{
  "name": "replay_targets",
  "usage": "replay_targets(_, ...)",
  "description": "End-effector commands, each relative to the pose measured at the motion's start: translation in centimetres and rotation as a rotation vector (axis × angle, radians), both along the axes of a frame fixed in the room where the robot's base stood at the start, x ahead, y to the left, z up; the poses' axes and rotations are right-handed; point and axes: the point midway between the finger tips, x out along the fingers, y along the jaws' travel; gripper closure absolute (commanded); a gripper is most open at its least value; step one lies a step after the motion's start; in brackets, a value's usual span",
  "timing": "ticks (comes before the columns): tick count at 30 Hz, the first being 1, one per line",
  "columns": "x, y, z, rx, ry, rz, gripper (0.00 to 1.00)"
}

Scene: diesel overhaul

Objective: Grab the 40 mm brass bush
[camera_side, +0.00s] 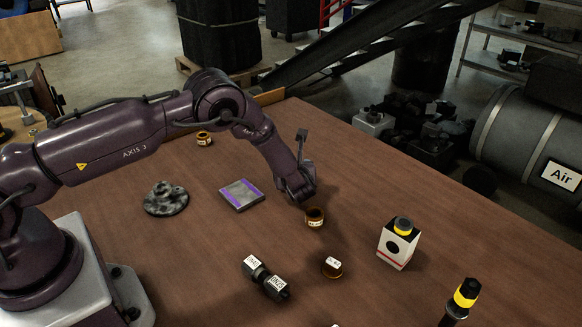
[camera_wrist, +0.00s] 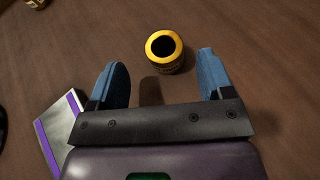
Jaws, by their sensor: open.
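My gripper (camera_side: 303,194) is open and empty, pointing down close to the first bush. In the wrist view, a bush (camera_wrist: 164,52) with a bright ring rim and dark bore stands upright between and slightly beyond the blue fingertips (camera_wrist: 163,66), apparently untouched.
A grey and purple block (camera_side: 241,194) lies left of my gripper, also at left in the wrist view (camera_wrist: 58,128).

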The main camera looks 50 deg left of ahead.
Motion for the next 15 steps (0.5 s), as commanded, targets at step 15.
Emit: replay_targets(15, 2.6, 3.3, -1.4, 0.000, 0.000, 0.001, 0.26)
